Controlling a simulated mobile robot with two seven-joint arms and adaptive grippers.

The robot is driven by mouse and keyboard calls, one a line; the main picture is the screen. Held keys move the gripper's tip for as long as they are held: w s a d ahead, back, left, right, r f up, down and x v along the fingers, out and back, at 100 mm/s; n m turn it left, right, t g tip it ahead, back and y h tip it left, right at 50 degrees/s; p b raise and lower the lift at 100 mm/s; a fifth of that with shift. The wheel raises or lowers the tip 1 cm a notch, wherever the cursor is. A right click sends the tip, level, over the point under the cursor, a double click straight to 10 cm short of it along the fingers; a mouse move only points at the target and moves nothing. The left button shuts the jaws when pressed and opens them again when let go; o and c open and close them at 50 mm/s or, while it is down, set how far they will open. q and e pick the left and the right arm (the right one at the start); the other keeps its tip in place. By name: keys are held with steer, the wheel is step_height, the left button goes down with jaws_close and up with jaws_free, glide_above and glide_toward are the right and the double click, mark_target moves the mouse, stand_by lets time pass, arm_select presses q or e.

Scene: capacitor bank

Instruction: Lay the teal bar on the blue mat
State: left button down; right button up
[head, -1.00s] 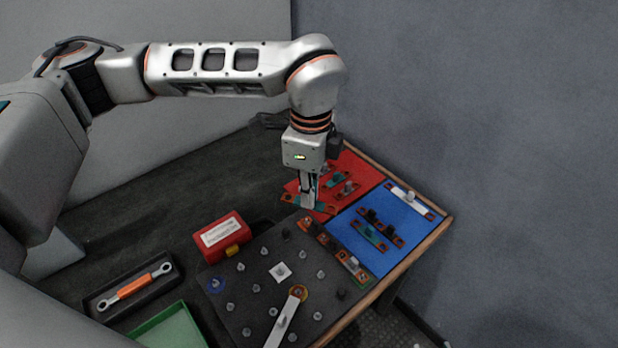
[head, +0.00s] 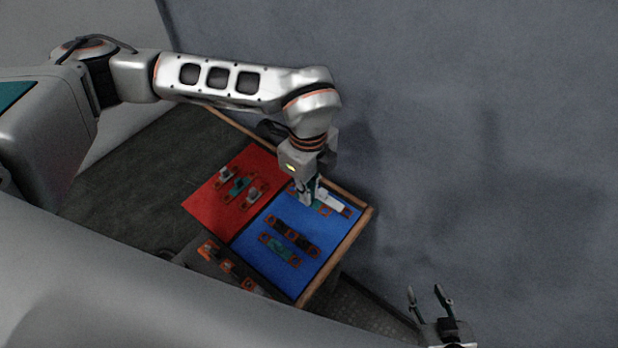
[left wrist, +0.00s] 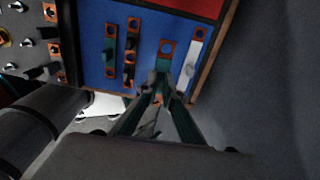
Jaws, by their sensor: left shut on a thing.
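My left gripper (head: 308,199) points down over the far part of the blue mat (head: 318,262). It is shut on a teal bar with orange ends, which shows in the left wrist view (left wrist: 163,63); the fingers hide part of it. I cannot tell whether this bar touches the mat or hangs just above it. A white bar (head: 335,203) lies close beside it. Another teal bar (head: 281,249) and a black bar (head: 292,236) lie nearer the mat's middle. My right gripper (head: 426,291) is open and empty at the bottom right, away from the table.
A red mat (head: 212,206) with several small bars lies left of the blue mat. A dark board edge with orange-ended pieces (head: 227,267) shows below it. A wooden rim (head: 330,262) borders the table, close to the grey wall.

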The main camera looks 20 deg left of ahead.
mark_target(309, 216)
arm_select(q)
steer(key=shift+w+d+f, duration=0.1)
steer(key=shift+d, duration=0.05)
steer(key=shift+f+b, duration=0.75)
steer(key=shift+f, duration=0.35)
steer(key=shift+f+b, duration=0.65)
steer(key=shift+f, duration=0.45)
steer(key=shift+f+b, duration=0.3)
steer(key=shift+f, duration=0.55)
steer(key=shift+f, duration=0.2)
steer(key=shift+f, duration=0.2)
